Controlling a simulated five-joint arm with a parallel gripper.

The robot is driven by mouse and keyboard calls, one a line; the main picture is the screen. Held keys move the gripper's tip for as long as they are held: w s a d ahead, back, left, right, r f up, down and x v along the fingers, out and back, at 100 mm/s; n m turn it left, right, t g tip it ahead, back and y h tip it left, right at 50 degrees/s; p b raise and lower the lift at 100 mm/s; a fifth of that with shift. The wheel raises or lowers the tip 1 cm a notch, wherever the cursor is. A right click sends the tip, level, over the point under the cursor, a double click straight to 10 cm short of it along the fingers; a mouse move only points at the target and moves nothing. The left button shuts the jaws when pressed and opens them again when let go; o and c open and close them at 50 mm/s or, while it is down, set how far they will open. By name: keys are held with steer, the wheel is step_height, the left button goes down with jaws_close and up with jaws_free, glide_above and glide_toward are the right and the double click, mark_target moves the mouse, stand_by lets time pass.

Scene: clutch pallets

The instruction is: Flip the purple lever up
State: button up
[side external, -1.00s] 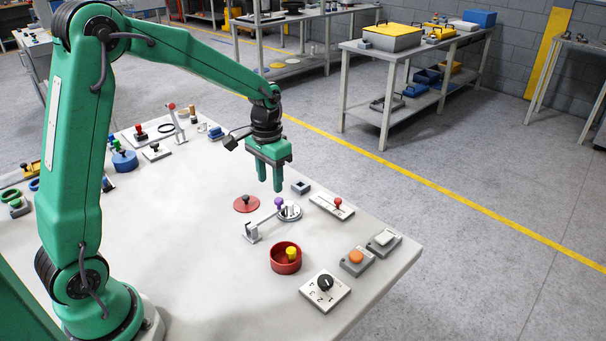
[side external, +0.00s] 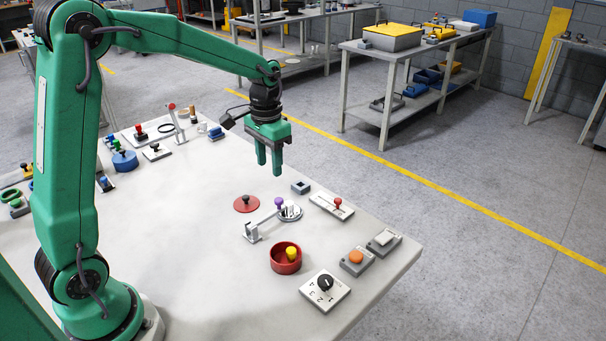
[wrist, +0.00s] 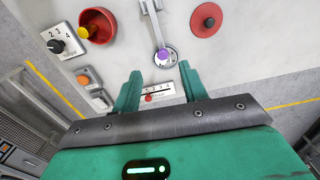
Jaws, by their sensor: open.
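The purple lever (side external: 265,219) is a metal bar lying low from a small upright bracket on the left to a round grey base on the right. Its purple knob (side external: 279,202) sits over that base. In the wrist view the purple knob (wrist: 163,55) shows near the top centre, with the bar running up out of the picture. My gripper (side external: 269,168) is open and empty, in the air above and behind the lever, pointing down. Its two fingers (wrist: 159,81) flank empty space in the wrist view. It touches nothing.
A red disc (side external: 246,204) lies left of the lever, and a red bowl with a yellow knob (side external: 286,259) stands in front. A red-knobbed slider (side external: 332,207), a small grey square block (side external: 301,187), an orange button (side external: 355,258) and a black dial (side external: 324,290) are to the right. The table's middle is clear.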

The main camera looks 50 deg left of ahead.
mark_target(279, 199)
steer(key=f+m, duration=0.1)
steer(key=m, duration=0.1)
steer(key=w+f+m, duration=0.1)
steer(key=m, duration=0.2)
steer(key=w+f+m, duration=0.1)
steer(key=m, duration=0.2)
steer(key=shift+w+f, duration=0.1)
steer(key=shift+f, duration=0.15)
steer(key=shift+f, duration=0.1)
steer(key=shift+f, duration=3.85)
jaws_close()
